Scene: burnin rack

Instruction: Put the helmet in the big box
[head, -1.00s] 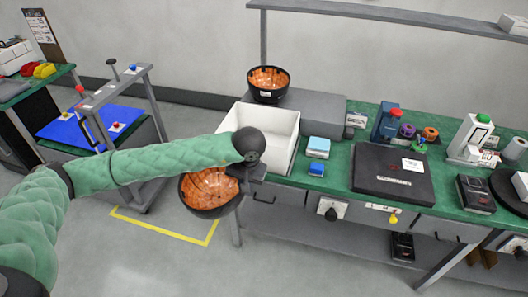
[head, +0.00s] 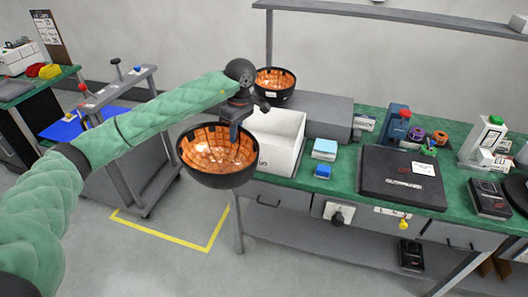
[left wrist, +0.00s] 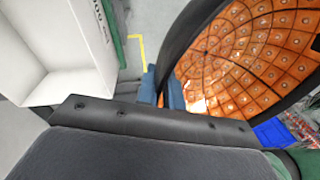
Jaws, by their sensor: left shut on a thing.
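A helmet (head: 215,178), a black shell with an orange gridded lining, hangs open side up from my left gripper (head: 234,130). The gripper is shut on its rim. The helmet is in the air left of the big box and in front of the bench's left end. The big box (head: 285,157) is white, open-topped and stands on the bench's left end; the arm and helmet hide part of it. In the left wrist view, the fingers (left wrist: 163,88) pinch the rim of the helmet (left wrist: 245,50), and the box (left wrist: 75,75) is at upper left, apart from it. My right gripper is out of view.
A second black and orange helmet (head: 275,82) sits behind the box on a grey block (head: 325,112). A black case (head: 385,185) lies farther right. A frame cart stands left; floor below the helmet is clear.

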